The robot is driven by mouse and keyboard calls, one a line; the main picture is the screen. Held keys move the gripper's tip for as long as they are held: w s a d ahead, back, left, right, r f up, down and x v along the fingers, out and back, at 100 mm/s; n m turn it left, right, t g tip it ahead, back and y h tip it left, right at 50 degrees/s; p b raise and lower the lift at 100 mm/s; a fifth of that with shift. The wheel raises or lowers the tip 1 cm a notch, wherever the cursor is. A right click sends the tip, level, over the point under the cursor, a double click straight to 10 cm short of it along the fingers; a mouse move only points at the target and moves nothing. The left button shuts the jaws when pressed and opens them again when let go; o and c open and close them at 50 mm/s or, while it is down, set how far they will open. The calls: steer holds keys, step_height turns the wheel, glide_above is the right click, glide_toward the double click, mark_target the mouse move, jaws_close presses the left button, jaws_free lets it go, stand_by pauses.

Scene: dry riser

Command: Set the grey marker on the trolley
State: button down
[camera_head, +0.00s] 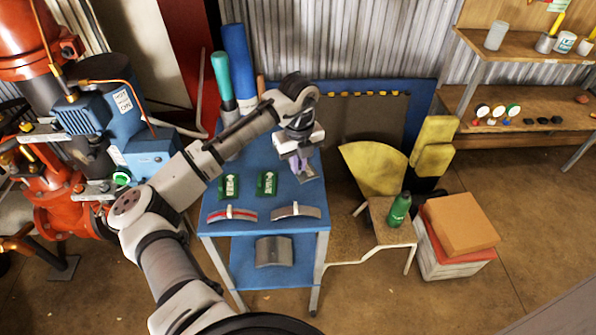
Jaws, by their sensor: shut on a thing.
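The blue trolley (265,229) stands in the middle of the view, with a flat top and a lower shelf. My gripper (303,172) points down over the back right of its top. It is shut on a small lilac-grey thing (296,164), mostly hidden by the fingers. I cannot tell for sure that this is the grey marker, or whether it touches the top. Two green arrow signs (230,186) (267,183) lie on the top. In front of them lie a curved grey piece with a red stripe (232,214) and a plain curved grey piece (296,211).
A grey curved plate (274,252) is on the trolley's lower shelf. Blue and teal rolls (237,60) stand at the back left. Red pipework and a blue pump (148,150) are at left. A stool with a green bottle (399,209) and stacked boxes (459,224) are at right.

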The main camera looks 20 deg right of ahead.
steer(key=shift+f+p, duration=0.5)
steer(key=shift+f, duration=1.9)
steer(key=c, duration=1.5)
jaws_free()
steer(key=shift+c, duration=0.2)
step_height(320, 180, up, 12)
steer(key=b, duration=0.3)
steer(key=shift+r, duration=0.1)
